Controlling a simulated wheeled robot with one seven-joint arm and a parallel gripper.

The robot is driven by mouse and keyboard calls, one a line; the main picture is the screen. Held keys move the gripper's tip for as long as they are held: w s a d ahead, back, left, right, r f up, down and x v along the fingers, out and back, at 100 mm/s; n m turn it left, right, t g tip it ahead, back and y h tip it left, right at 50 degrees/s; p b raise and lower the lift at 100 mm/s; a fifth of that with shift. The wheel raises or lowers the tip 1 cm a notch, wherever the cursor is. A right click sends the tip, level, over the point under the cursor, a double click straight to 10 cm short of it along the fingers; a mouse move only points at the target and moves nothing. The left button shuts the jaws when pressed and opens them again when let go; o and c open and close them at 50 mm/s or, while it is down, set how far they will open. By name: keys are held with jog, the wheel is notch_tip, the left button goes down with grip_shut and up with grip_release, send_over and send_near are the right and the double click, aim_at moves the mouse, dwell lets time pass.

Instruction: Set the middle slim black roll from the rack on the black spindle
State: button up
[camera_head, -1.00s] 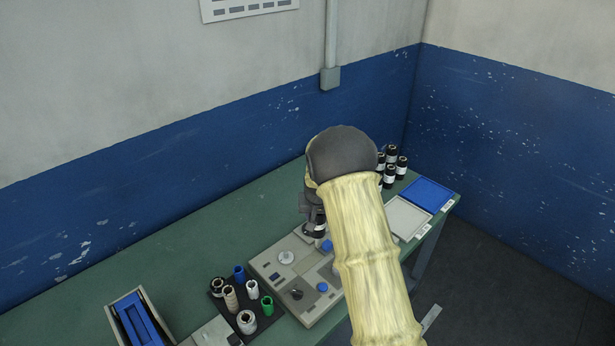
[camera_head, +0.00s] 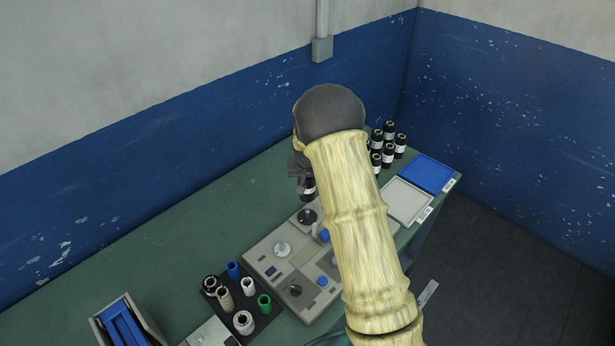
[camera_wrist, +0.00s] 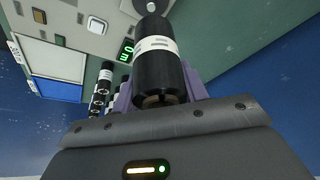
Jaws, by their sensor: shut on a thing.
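My gripper (camera_head: 301,172) is shut on a slim black roll (camera_head: 308,189) with a white label band, held in the air above the back of the grey machine. The roll fills the middle of the wrist view (camera_wrist: 157,75), between purple-grey fingers. A black spindle (camera_head: 308,216) with a dark round base shows on the machine just below the roll in the head view; the two look apart. The rack's remaining black rolls (camera_head: 388,147) stand behind and right of my arm, which partly hides them. The rack itself is not clearly seen.
A blue tray (camera_head: 430,173) and a white tray (camera_head: 405,200) lie at right. The green table is bare at the back left.

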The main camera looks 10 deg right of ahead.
jog(key=shift+w+f+b, duration=0.1)
jog(key=shift+f+b, duration=0.65)
jog(key=shift+f, duration=0.55)
notch_tip(320, 180, down, 2)
jog(key=shift+a+f+b, duration=0.1)
jog(key=shift+f+b, duration=0.05)
jog(key=shift+b, duration=0.5)
jog(key=shift+f, duration=0.1)
jog(key=shift+d, duration=0.2)
jog(key=shift+s, duration=0.25)
jog(key=shift+a, duration=0.1)
jog(key=shift+w+f+b, duration=0.1)
jog(key=shift+f+b, duration=0.2)
jog(key=shift+b, duration=0.05)
